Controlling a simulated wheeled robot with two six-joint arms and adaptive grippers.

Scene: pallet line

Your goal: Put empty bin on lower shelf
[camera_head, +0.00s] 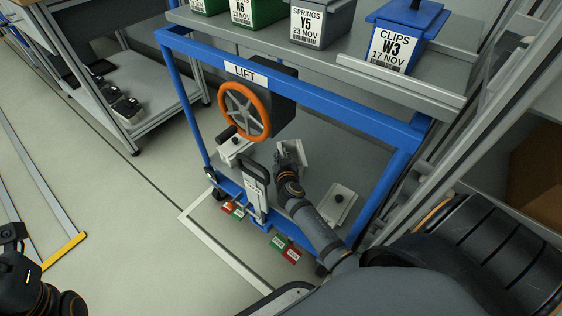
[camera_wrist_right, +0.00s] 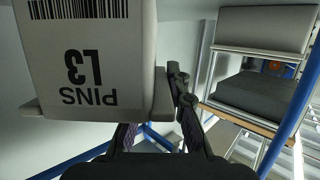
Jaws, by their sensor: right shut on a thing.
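A pale grey bin (camera_head: 298,153) is at my right gripper (camera_head: 285,155), between two other things on the lower shelf (camera_head: 318,160) of the blue cart. In the right wrist view the bin (camera_wrist_right: 95,62) is large at the left, with an upside-down label reading PINS L3. My right gripper (camera_wrist_right: 180,95) is shut on it at its rim. The inside of the bin is hidden, and I cannot tell whether it touches the shelf. Only dark parts of my left arm show at the lower left; its jaws are out of view.
An orange wheel (camera_head: 245,110) and black handle (camera_head: 253,170) are close by. Labelled bins, including blue CLIPS W3 (camera_head: 405,38), stand on the upper shelf. Blue posts (camera_head: 400,170) flank the opening.

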